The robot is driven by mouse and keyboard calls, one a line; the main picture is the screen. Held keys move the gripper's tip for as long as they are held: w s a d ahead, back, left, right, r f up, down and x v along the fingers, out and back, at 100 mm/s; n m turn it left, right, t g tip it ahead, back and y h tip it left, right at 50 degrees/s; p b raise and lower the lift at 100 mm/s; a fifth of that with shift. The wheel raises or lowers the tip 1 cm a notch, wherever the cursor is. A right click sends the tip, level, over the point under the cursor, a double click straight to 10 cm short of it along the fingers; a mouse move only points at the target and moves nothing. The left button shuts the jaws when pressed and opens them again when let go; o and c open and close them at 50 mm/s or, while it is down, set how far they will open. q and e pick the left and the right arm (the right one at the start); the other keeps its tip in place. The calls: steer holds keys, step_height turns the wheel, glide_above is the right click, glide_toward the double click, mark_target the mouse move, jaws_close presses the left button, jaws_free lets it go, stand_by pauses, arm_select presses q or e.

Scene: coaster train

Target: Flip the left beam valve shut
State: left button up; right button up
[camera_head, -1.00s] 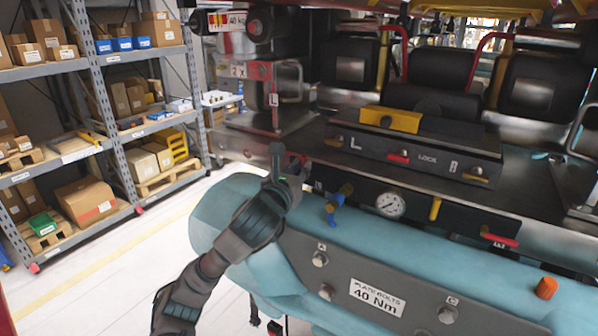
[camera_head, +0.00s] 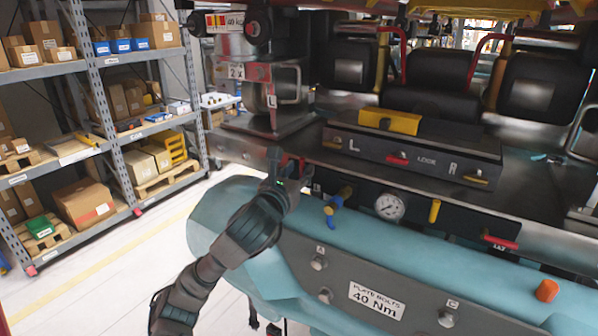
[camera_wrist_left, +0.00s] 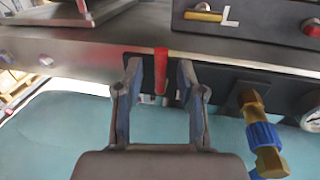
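A red lever (camera_wrist_left: 160,70), which appears to be the left beam valve's handle, hangs down at the front edge of the metal deck in the left wrist view. My left gripper (camera_wrist_left: 155,85) is open, with one finger on each side of the lever. Neither finger clearly touches it. In the head view my left gripper (camera_head: 290,163) is at the left end of the dark valve panel and hides the lever there. My right gripper is not in view.
A brass valve with a blue handle (camera_head: 335,205) is right of my left gripper. A gauge (camera_head: 390,207), a yellow handle (camera_head: 434,211) and a sideways red lever (camera_head: 500,242) follow along the panel. The rounded teal beam (camera_head: 400,245) lies in front.

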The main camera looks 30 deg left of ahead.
arm_select(q)
steer(key=s+d, duration=0.1)
steer(key=s, duration=1)
steer(key=shift+f, duration=0.15)
